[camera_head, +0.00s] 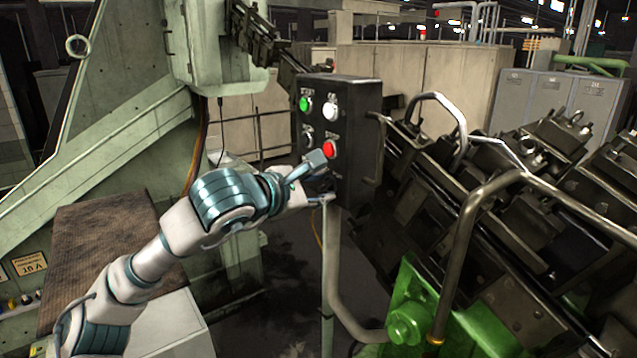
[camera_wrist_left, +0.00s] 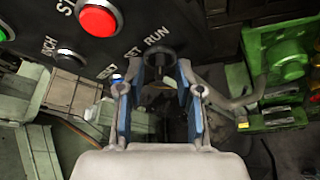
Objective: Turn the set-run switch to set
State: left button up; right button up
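The set-run switch is a dark round knob (camera_wrist_left: 160,57) at the top middle of the left wrist view, beside the RUN label. It sits on the lower face of the black control box (camera_head: 358,135); in the head view my left gripper hides it. My left gripper (camera_head: 322,180) is at the lower front of that box. In the left wrist view its two blue-padded fingers (camera_wrist_left: 167,78) stand apart, with the knob at the gap between their tips. Whether they touch it I cannot tell. My right gripper is not in view.
A red button (camera_head: 329,149) is just above my left gripper. Green (camera_head: 305,103) and white (camera_head: 331,112) buttons are higher on the box. A metal post (camera_head: 331,265) stands below it. Dark machinery with bent rails (camera_head: 465,240) fills the right side.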

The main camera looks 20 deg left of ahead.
pick_arm(q)
jog(key=shift+w+a+f, duration=0.1)
jog(key=shift+a+f, duration=0.05)
jog(key=shift+a, duration=0.1)
jog(key=shift+w, duration=0.1)
jog(key=shift+c, duration=0.5)
jog(key=shift+d, duration=0.1)
grip_shut()
